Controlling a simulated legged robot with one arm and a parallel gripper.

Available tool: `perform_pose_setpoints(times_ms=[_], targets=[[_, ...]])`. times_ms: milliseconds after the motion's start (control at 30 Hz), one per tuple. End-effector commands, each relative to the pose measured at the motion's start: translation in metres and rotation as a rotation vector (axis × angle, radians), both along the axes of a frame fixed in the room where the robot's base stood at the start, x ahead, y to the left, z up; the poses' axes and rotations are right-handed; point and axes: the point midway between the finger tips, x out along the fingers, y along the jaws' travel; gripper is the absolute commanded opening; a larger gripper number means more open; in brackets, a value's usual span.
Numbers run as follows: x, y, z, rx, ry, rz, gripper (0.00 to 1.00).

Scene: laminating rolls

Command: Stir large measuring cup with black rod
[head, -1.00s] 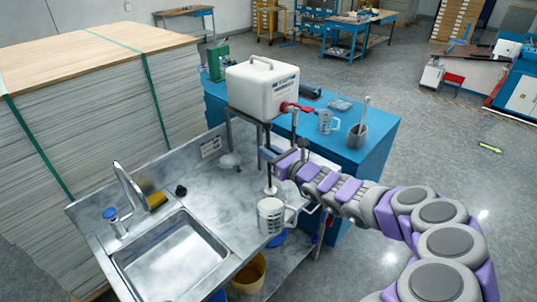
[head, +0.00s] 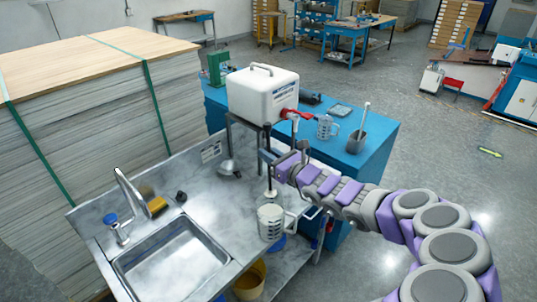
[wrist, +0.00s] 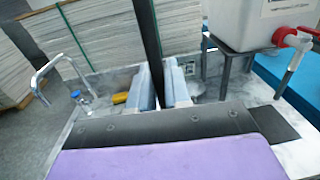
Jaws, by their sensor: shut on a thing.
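The large measuring cup (head: 271,223) is clear with dark markings and a handle on its right. It stands upright at the right front of the metal sink counter. My gripper (head: 270,157) is above the cup and shut on the black rod (head: 267,141). In the wrist view, the rod (wrist: 148,40) runs up between the blue-grey fingers (wrist: 157,85). The cup is out of the wrist view.
A white tank (head: 263,95) with a red tap stands on a frame behind the cup. The sink basin (head: 170,262) lies left, with a faucet (head: 132,188) and yellow sponge (head: 157,205).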

Motion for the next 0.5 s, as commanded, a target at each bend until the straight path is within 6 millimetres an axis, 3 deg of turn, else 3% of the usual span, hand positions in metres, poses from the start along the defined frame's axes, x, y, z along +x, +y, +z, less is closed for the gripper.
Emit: perform_pose_setpoints(times_ms=[500], targets=[[0.000,0.001,0.040,-0.001,-0.001,0.001,0.00]])
